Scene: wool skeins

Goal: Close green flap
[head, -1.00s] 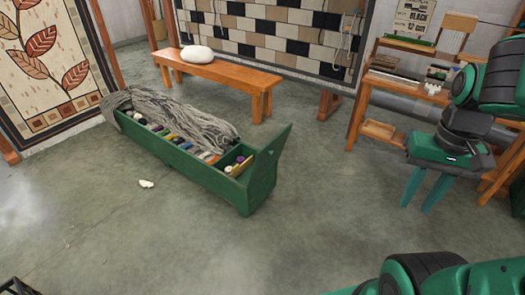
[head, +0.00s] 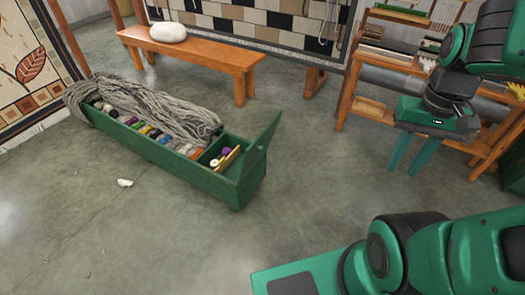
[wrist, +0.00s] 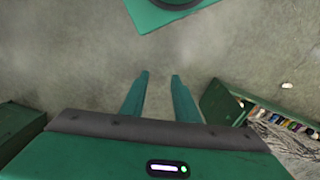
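A long green box (head: 165,155) stands on the floor left of centre in the head view. Its green flap (head: 262,142) stands raised at the right end, tilted outward. The compartment beside it is uncovered. The box also shows at the right edge of the wrist view (wrist: 243,118); I cannot clearly tell the flap from the end wall there. My gripper (head: 400,170) points down, right of the flap and apart from it. Its two fingers are spread with nothing between them, as the wrist view also shows (wrist: 160,74).
Grey yarn (head: 165,108) drapes over the box's back edge, above several coloured skeins. An orange bench (head: 195,52) stands behind. Wooden shelves (head: 375,108) stand behind my gripper. A white scrap (head: 125,183) lies on the floor. Floor between box and gripper is clear.

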